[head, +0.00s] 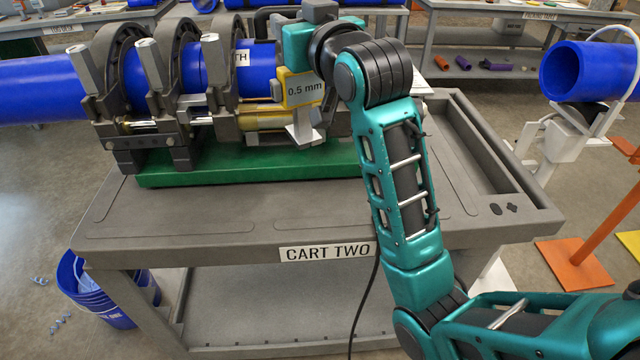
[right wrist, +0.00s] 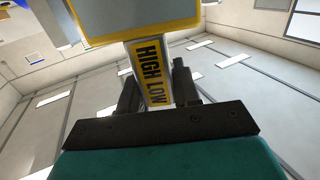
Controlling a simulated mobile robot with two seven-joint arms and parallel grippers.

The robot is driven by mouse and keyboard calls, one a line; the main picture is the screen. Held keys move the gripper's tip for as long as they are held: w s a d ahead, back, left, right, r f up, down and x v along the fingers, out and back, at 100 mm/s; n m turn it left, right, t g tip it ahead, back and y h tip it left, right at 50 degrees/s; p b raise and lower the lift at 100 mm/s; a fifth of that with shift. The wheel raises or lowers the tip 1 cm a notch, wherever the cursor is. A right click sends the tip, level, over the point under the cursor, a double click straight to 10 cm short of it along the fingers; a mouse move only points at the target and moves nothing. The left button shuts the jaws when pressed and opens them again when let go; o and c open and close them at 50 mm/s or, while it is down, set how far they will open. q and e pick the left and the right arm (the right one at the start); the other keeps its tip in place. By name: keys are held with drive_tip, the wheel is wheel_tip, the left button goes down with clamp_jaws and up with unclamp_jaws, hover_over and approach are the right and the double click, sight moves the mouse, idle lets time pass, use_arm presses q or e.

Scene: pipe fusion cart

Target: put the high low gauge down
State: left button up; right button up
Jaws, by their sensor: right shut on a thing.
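The high low gauge has a yellow-framed display reading "0.5 mm" (head: 304,88) in the head view, held up close to the blue pipe in the fusion machine. In the right wrist view its handle (right wrist: 153,75), labelled "HIGH LOW", stands between the fingers of my right gripper (right wrist: 156,88). My right gripper is shut on the gauge; in the head view its fingers are mostly hidden behind my wrist and the gauge. I cannot tell whether the gauge touches the pipe. My left gripper is not in view.
The fusion machine (head: 170,115) with blue pipe (head: 40,88) stands on a green base (head: 240,165) on the grey cart (head: 200,225). The cart's front strip and right recessed tray (head: 465,150) look clear. A blue bucket (head: 95,290) stands at lower left.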

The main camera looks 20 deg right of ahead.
sight(305, 121)
wheel_tip(305, 121, down, 14)
drive_tip(key=shift+f+b, duration=0.1)
drive_tip(key=shift+b, duration=1.05)
drive_tip(key=shift+f+b, duration=0.4)
drive_tip(key=shift+f, duration=2.35)
drive_tip(key=o, duration=1.1)
drive_tip(key=shift+f, duration=0.1)
drive_tip(key=shift+c, duration=0.2)
